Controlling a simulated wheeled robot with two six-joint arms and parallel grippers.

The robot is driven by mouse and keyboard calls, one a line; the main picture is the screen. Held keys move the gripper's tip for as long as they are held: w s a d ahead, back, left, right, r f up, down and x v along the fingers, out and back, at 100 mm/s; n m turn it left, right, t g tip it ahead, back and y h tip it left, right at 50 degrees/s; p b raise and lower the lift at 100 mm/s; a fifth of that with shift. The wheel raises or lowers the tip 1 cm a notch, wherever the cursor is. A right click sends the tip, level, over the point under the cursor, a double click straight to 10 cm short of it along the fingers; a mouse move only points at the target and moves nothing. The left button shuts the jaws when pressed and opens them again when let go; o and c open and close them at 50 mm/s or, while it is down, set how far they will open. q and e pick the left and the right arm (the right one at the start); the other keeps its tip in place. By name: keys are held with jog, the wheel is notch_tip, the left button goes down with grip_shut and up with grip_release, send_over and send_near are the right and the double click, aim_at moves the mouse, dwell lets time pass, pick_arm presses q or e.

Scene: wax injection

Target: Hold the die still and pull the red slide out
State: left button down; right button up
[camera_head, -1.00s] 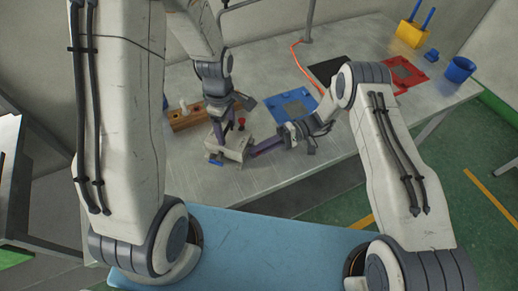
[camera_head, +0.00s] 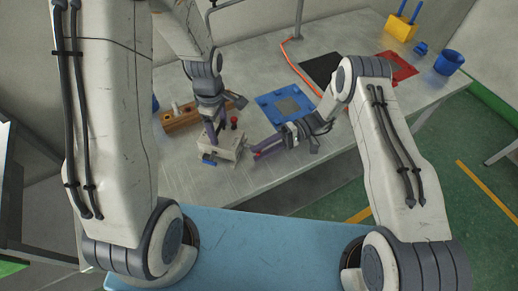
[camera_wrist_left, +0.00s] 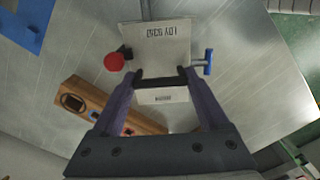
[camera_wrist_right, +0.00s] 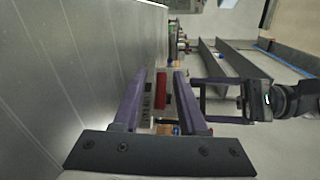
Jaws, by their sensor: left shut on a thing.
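The pale grey die (camera_head: 236,146) sits upright on the metal table, with a red knob (camera_head: 234,121) and a blue handle (camera_head: 209,162). My left gripper (camera_head: 212,141) reaches down onto it and is shut on it. The left wrist view shows the lettered die (camera_wrist_left: 157,38) at the fingertips. My right gripper (camera_head: 256,152) lies low at the die's right side. In the right wrist view its fingers are apart, and the red slide (camera_wrist_right: 162,92) shows as an upright red bar between them, with room on both sides. Its contact with the fingers is not visible.
A wooden block (camera_head: 180,119) stands behind the die. A blue plate (camera_head: 270,108) lies to the back right. A black mat (camera_head: 320,68), a red plate (camera_head: 404,66) and a blue cup (camera_head: 449,63) are farther right.

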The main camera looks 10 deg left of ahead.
jog(key=shift+w+r, duration=0.1)
jog(key=v, duration=1.1)
jog(key=shift+w+d, duration=0.2)
jog(key=shift+d, duration=0.15)
pick_arm(q)
jog(key=shift+d, duration=0.1)
grip_release()
jog(key=shift+r, duration=0.1)
